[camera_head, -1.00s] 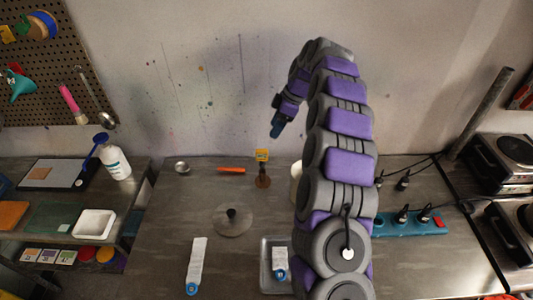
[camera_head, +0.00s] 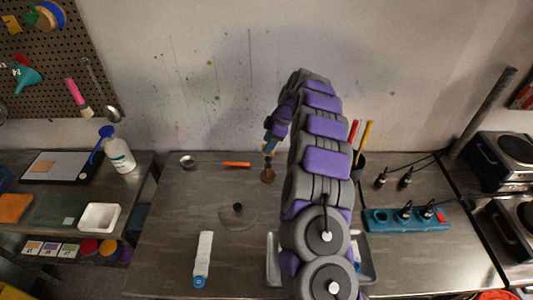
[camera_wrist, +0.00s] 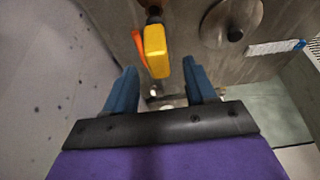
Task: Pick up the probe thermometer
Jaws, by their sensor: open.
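The probe thermometer has a yellow head (camera_wrist: 156,50); in the head view the yellow (camera_head: 269,149) shows just above a round brown base (camera_head: 267,174) on the bench. My gripper (camera_wrist: 160,72) is open, with blue fingers on either side of the yellow head in the wrist view. The head lines up with the gap, nearer its middle than either finger. I cannot tell how deep it sits between them. In the head view my gripper (camera_head: 270,137) is right above the thermometer and partly hides it.
An orange stick (camera_head: 237,164) lies just left of the thermometer. A clear disc with a dark knob (camera_head: 238,208) and a white strip (camera_head: 203,255) lie nearer. My arm partly hides a metal tray (camera_head: 273,262).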

